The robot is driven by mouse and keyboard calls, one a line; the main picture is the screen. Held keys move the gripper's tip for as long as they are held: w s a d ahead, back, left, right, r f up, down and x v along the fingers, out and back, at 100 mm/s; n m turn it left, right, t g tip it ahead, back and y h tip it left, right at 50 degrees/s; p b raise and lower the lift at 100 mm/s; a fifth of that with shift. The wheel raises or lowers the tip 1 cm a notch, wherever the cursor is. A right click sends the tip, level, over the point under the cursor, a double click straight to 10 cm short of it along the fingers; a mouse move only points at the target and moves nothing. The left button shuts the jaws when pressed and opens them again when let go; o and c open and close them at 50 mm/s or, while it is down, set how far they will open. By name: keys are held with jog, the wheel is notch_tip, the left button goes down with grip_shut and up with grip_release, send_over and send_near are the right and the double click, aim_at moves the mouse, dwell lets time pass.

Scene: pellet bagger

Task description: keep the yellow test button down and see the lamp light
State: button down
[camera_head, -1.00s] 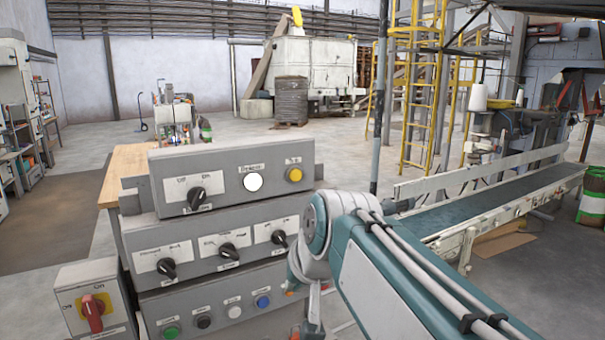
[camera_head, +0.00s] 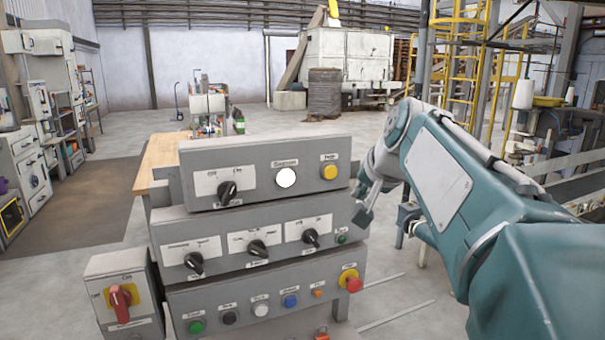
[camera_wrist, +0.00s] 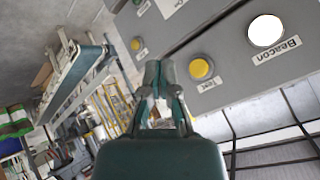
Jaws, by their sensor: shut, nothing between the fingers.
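The yellow test button (camera_head: 329,172) sits on the top grey panel, right of the round white Beacon lamp (camera_head: 286,178). The button also shows in the wrist view (camera_wrist: 200,68), standing out from the panel with nothing touching it. The lamp looks plain bright white in both views, including the wrist view (camera_wrist: 265,31); I cannot tell whether it is lit. My gripper (camera_head: 361,218) is off the right end of the panels, lower than the button. In the wrist view my gripper (camera_wrist: 160,68) is shut and empty, with its tips beside the button in the picture.
Black rotary switches (camera_head: 258,249) line the middle panel. A red emergency stop (camera_head: 354,285) with a yellow collar is at the lower right. A red-handled switch box (camera_head: 121,303) stands at left. Open floor lies behind, left of the yellow ladder (camera_head: 463,60).

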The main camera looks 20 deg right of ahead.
aim_at(333, 178)
jog(key=w, duration=0.8)
jog(key=shift+w, duration=0.4)
jog(key=shift+w, duration=0.1)
dwell(1.0)
jog(key=shift+w, duration=0.25)
jog(key=shift+w, duration=0.45)
dwell(0.7)
jog(key=shift+s, duration=0.1)
dwell(1.7)
jog(key=shift+s+d, duration=0.1)
jog(key=shift+s, duration=0.7)
